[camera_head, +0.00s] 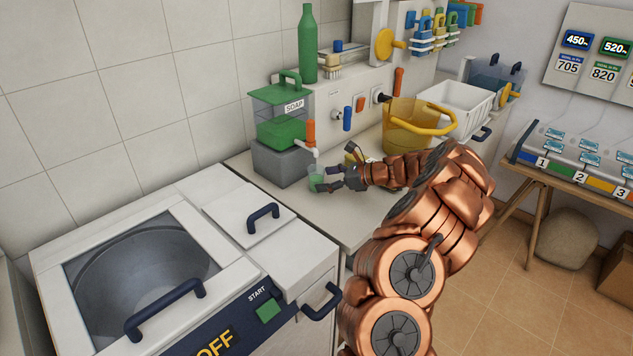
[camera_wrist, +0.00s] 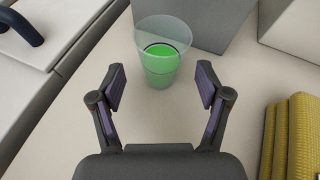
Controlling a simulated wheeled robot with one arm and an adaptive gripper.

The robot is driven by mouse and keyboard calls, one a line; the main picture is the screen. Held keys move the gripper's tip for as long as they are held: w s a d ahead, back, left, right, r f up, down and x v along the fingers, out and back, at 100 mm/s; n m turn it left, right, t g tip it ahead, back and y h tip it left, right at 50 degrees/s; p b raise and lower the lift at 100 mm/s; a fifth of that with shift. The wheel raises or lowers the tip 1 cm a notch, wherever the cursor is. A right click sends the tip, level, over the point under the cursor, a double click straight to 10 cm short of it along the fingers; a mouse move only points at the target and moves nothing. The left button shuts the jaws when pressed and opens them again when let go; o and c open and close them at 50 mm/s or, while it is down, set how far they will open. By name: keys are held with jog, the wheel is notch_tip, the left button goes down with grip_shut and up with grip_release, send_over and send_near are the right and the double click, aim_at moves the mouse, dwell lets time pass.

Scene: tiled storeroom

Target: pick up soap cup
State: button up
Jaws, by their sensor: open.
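The soap cup is a small clear cup with green liquid (camera_wrist: 163,62). It stands upright on the pale counter, just beyond my fingertips in the wrist view. In the head view the cup (camera_head: 316,178) is below the tap of the green soap dispenser (camera_head: 281,120). My gripper (camera_wrist: 161,88) is open, with one dark finger to each side and nothing between them. In the head view my gripper (camera_head: 328,179) is beside the cup, and its fingers partly overlap the cup there. I cannot tell whether a finger touches it.
A yellow bucket (camera_head: 413,128) and a white bin (camera_head: 452,101) stand farther along the counter. A washing machine (camera_head: 180,270) marked OFF stands at the left. The grey dispenser base (camera_wrist: 208,22) is close behind the cup.

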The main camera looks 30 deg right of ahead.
aim_at(323, 179)
jog(key=p+x, duration=0.1)
jog(key=x, duration=0.3)
jog(key=shift+d+f, duration=0.1)
jog(key=shift+f, duration=0.1)
jog(key=c, duration=1.3)
jog(key=shift+r, duration=0.2)
